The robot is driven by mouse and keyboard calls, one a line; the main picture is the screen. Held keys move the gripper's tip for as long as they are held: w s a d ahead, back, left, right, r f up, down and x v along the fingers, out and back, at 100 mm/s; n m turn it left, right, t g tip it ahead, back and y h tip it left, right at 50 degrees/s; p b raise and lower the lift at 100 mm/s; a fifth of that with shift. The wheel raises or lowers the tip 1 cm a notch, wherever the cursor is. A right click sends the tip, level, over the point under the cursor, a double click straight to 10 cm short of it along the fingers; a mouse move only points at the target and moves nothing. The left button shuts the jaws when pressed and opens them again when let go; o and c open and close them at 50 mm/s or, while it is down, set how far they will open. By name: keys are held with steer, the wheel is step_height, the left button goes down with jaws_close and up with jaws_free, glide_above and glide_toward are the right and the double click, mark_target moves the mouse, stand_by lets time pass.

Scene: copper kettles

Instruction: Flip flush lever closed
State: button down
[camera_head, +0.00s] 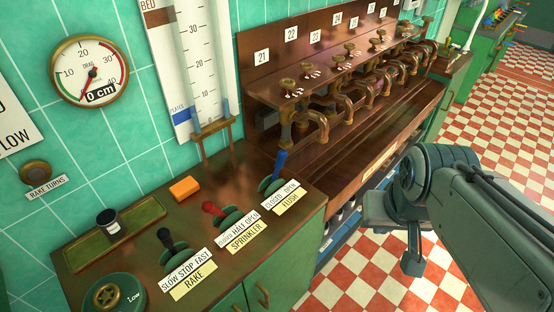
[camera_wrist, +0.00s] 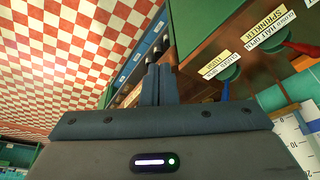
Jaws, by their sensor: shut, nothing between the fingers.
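The flush lever (camera_head: 280,164) has a blue handle on a round green base, at the right end of the wooden counter. Its handle stands up and leans slightly right in the head view. Its plate reads CLOSED on the left and OPEN on the right, above a yellow FLUSH label (camera_head: 289,201). In the wrist view, the blue lever (camera_wrist: 226,90) shows right of my gripper, partly hidden by the hand. My gripper (camera_wrist: 158,68) is shut and empty, apart from the lever. In the head view my arm is at the right, and the fingertips are not clear.
A red sprinkler lever (camera_head: 212,208) and a black rake lever (camera_head: 166,240) stand left of the flush lever. An orange block (camera_head: 184,187) lies behind them. Copper pipes and valves (camera_head: 325,125) line the trough at the back. The checkered floor (camera_head: 350,270) is open.

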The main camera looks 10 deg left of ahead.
steer(key=w+a+f+m+t+y+b, duration=0.2)
steer(key=w+a+f+m+t+b, duration=0.1)
steer(key=w, duration=0.6)
steer(key=w+a+f+m+t+y+b, duration=0.1)
steer(key=w+a+f+m+t+b, duration=0.2)
steer(key=w+f+m, duration=0.4)
steer(key=w+a+f+m+t+y+b, duration=0.2)
steer(key=w+a+f+m+b, duration=0.3)
steer(key=w+f, duration=0.4)
steer(key=shift+w+a+f+m+t+y+b, duration=0.1)
steer(key=shift+w+m+t+y+b, duration=0.25)
steer(key=shift+w+m+t, duration=0.35)
steer(key=shift+w+a+r+m+t+y, duration=0.3)
steer(key=shift+m+t, duration=0.2)
steer(key=shift+m, duration=0.2)
steer(key=shift+w, duration=0.1)
